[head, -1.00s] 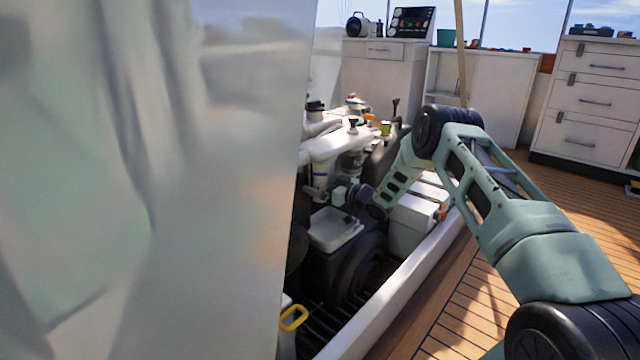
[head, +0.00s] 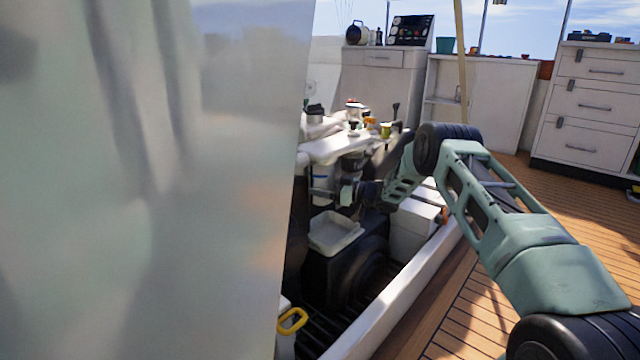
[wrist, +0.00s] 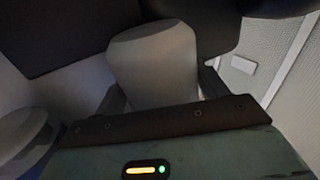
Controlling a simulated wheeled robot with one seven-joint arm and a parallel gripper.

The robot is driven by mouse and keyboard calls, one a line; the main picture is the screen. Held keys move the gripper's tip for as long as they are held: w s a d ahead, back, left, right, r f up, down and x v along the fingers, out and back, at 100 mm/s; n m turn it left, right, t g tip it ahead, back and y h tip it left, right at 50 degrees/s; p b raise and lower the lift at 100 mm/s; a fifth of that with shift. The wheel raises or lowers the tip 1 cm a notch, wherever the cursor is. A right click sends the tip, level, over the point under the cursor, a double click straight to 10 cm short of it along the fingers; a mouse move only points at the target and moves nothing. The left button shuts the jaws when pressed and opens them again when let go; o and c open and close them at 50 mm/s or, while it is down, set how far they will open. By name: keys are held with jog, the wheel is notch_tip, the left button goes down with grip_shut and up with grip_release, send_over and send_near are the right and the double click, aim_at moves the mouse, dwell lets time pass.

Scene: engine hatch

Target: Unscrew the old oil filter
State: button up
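The oil filter (wrist: 155,65) is a pale grey, slightly tapered canister in the middle of the wrist view. The fingers of my gripper (wrist: 163,92) lie on its left and right sides, close to it. I cannot tell whether both fingers press on it. In the head view, my gripper (head: 347,193) is low among the engine parts, beside a white cylinder with a blue band (head: 320,182), which looks like the filter. The head view is too small to show the finger gap.
A white panel (head: 150,180) blocks the left of the head view. A pale tray (head: 335,232) lies below my gripper. White engine pipework (head: 335,147) is above it. The white hatch rim (head: 395,290) runs along the right, with open wooden deck (head: 500,270) beyond.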

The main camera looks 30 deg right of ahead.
jog(key=shift+a+r+m+t+h+p, duration=0.1)
jog(key=shift+r+m+t+h+p, duration=0.25)
jog(key=shift+p, duration=0.35)
jog(key=shift+f+m+t+h+p, duration=0.15)
jog(key=shift+m+t+h+p, duration=0.45)
jog(key=shift+h+p, duration=0.3)
jog(key=shift+f+m+h, duration=0.25)
jog(key=shift+m+h, duration=0.1)
jog(key=shift+h, duration=0.1)
jog(key=shift+r+t, duration=0.1)
jog(key=shift+t, duration=0.15)
jog(key=shift+a+r+m+h+p, duration=0.1)
jog(key=shift+m+h+p, duration=0.3)
jog(key=shift+h+p, duration=0.2)
jog(key=shift+m+t+h+p, duration=0.4)
jog(key=shift+m+t+h, duration=0.25)
jog(key=shift+h, duration=0.35)
jog(key=shift+s+f+m+h, duration=0.1)
jog(key=shift+f+m+h, duration=0.1)
jog(key=shift+m+h, duration=0.25)
